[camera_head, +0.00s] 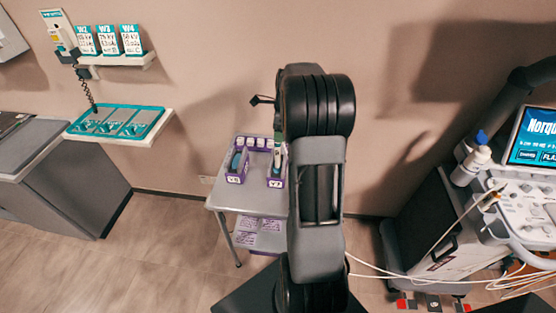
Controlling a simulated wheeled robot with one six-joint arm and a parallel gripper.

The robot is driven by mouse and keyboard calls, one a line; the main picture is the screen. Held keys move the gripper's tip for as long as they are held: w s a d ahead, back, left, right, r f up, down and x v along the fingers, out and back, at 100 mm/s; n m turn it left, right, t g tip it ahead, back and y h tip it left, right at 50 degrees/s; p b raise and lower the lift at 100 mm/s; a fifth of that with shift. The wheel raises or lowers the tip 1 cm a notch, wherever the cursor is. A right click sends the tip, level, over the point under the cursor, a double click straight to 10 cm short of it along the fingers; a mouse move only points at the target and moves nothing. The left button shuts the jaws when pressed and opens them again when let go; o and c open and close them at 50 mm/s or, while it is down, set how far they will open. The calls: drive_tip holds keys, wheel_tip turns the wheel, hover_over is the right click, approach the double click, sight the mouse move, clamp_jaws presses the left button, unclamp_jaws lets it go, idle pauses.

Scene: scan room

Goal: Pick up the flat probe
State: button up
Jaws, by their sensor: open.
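Two purple holders stand on a small grey table (262,203) in the head view, just left of my arm. The left holder (236,179) has a dark, teal-edged probe (236,161) in it. The right holder (276,183) has a pale and teal probe (278,158) in it, partly covered by my arm. Which of the two is the flat probe I cannot tell at this size. My arm rises through the middle of the picture and hides the table's right side. My gripper is hidden behind my own arm.
A purple rack with white items (252,144) lines the table's back. Papers lie on its lower shelf (257,234). An ultrasound cart (430,235) with loose white cables stands right. Floor at lower left is clear.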

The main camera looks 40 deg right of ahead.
sight(278, 145)
drive_tip(key=shift+w+a+f+p, duration=0.1)
drive_tip(key=shift+a+f+p, duration=0.05)
drive_tip(key=shift+f, duration=1)
drive_tip(key=shift+w+a+f+p, duration=0.1)
drive_tip(key=shift+w+a+f, duration=0.05)
drive_tip(key=shift+f, duration=1.05)
drive_tip(key=shift+w+a+f+p, duration=0.1)
drive_tip(key=shift+a+f+p, duration=0.05)
drive_tip(key=shift+f, duration=1)
clamp_jaws()
